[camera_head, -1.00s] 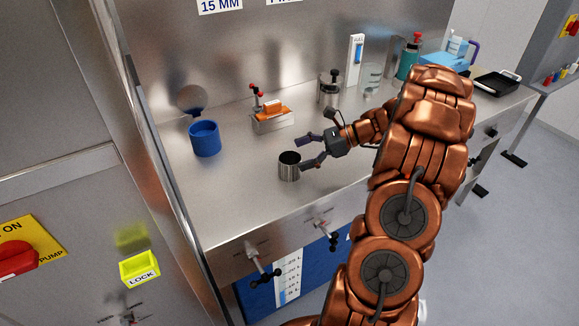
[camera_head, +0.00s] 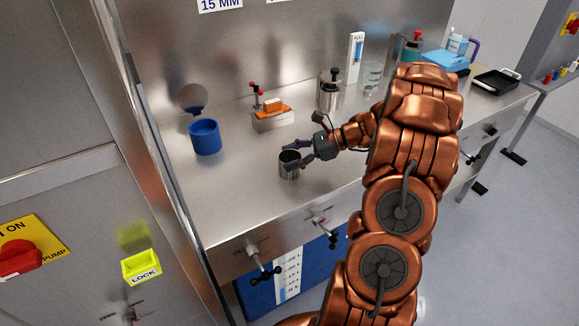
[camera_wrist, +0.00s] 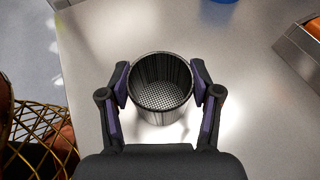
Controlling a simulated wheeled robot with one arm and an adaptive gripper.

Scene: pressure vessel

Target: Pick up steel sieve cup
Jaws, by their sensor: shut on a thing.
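The steel sieve cup (camera_head: 289,168) stands upright on the steel bench near its front edge in the head view. In the wrist view the cup (camera_wrist: 161,116) shows its open top and a mesh bottom. My gripper (camera_head: 300,153) is at the cup's rim, coming from the right. In the wrist view my gripper (camera_wrist: 161,88) has one finger on each side of the cup, shut on its wall. The cup looks empty. I cannot tell any gap under it.
A blue cup (camera_head: 205,138) stands to the left. Behind are a steel block with an orange top (camera_head: 272,118) and a lidded steel canister (camera_head: 330,92). Black-handled valves (camera_head: 262,275) stick out below the bench's front edge. The bench left of the sieve cup is clear.

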